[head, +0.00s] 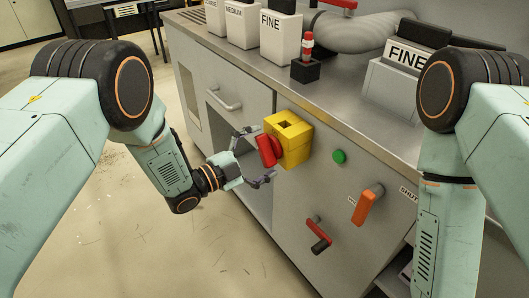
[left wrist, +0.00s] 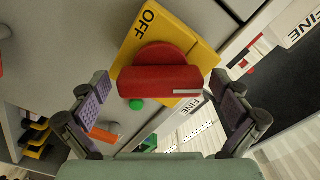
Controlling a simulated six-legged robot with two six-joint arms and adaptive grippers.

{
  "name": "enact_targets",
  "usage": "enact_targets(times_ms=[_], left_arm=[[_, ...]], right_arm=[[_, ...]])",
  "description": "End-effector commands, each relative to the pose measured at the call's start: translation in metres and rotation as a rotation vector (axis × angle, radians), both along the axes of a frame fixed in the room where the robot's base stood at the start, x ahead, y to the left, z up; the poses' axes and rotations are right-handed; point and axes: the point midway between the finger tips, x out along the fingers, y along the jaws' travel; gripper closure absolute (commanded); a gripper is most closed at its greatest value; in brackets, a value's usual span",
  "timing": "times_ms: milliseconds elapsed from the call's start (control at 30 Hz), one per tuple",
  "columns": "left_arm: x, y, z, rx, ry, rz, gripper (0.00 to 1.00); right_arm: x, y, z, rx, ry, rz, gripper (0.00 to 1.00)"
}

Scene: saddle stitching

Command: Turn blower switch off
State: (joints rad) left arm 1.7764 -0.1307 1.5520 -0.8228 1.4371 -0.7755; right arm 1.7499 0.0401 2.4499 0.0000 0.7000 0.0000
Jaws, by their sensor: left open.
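The blower switch is a yellow box (head: 293,146) with a red rotary knob (head: 268,151) on the front of the grey cabinet. In the left wrist view the knob (left wrist: 162,78) has a straight raised grip with a pale line near its right end, and the yellow plate (left wrist: 138,42) reads OFF at upper left. My left gripper (head: 257,157) is open in front of the knob. Its two fingers stand to either side of the knob, with gaps on both sides in the wrist view. My right gripper is not in view; only part of that arm shows.
A green button (head: 339,156), an orange lever (head: 367,204) and a red-handled lever (head: 318,234) sit right of and below the switch. A drawer handle (head: 224,100) is at left. FINE and MEDIUM boxes stand on the cabinet top. The floor at left is clear.

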Motion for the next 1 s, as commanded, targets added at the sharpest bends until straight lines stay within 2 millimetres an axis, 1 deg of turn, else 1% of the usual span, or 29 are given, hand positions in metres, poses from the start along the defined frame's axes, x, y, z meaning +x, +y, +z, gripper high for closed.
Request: enact_targets(times_ms=[267, 300, 900, 1000], left_arm=[[0.0015, -0.0024, 0.0008, 0.0, -0.001, -0.001, 0.0], [0.0014, -0.0023, 0.0008, 0.0, -0.001, -0.001, 0.02], [0.0013, -0.002, 0.0005, 0.0, -0.001, -0.001, 0.52], [0.0013, -0.002, 0.0005, -0.001, 0.0, -0.001, 0.52]], right_arm=[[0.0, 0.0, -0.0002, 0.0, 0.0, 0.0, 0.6], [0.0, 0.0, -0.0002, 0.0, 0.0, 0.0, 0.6], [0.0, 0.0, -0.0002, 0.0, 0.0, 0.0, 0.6], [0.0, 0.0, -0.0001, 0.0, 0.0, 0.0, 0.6]])
